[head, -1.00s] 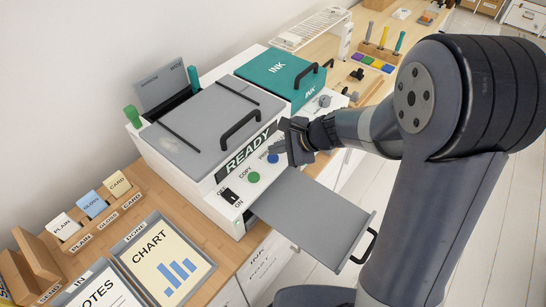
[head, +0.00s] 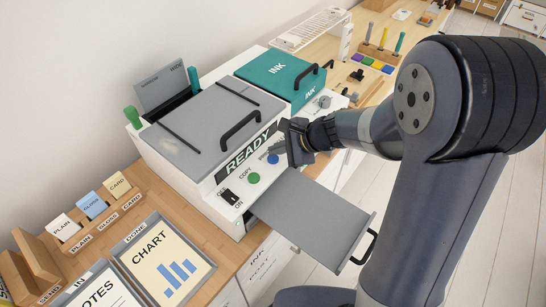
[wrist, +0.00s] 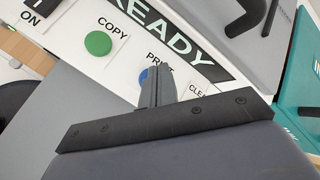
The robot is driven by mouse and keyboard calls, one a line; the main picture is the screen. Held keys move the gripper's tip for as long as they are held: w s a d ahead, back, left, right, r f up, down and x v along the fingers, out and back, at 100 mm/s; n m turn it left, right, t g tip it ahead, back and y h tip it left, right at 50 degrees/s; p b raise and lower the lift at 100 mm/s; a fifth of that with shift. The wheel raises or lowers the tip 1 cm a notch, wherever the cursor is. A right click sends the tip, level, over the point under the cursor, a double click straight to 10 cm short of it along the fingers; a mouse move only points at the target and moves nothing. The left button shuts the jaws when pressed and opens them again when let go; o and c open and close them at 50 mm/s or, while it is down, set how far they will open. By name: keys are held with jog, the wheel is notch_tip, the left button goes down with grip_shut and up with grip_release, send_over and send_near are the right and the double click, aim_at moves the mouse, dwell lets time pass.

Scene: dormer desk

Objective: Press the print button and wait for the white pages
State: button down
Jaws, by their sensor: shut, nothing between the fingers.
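The white printer (head: 190,165) stands on the desk with a display reading READY (head: 249,151). Its blue print button (head: 273,158) is at the right of the front panel; in the wrist view only part of the blue button (wrist: 144,75) shows beside my fingers. My gripper (head: 280,149) is shut and empty, its tips right at the blue button; I cannot tell whether they touch it. The green copy button (head: 253,178) is to the left. The grey output tray (head: 315,215) sticks out from the front, and no pages show on its visible surface.
A black ON switch (head: 230,196) is left of the buttons. The teal ink cover (head: 275,72) is at the printer's right. PLAIN, GLOSS and CARD paper cards (head: 91,204) and a CHART sheet (head: 165,262) in a tray are at the left. The floor right of the desk is clear.

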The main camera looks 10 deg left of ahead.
jog(key=shift+f, duration=0.1)
dwell(0.6)
jog(key=shift+f+b, duration=0.35)
jog(key=shift+b, duration=0.2)
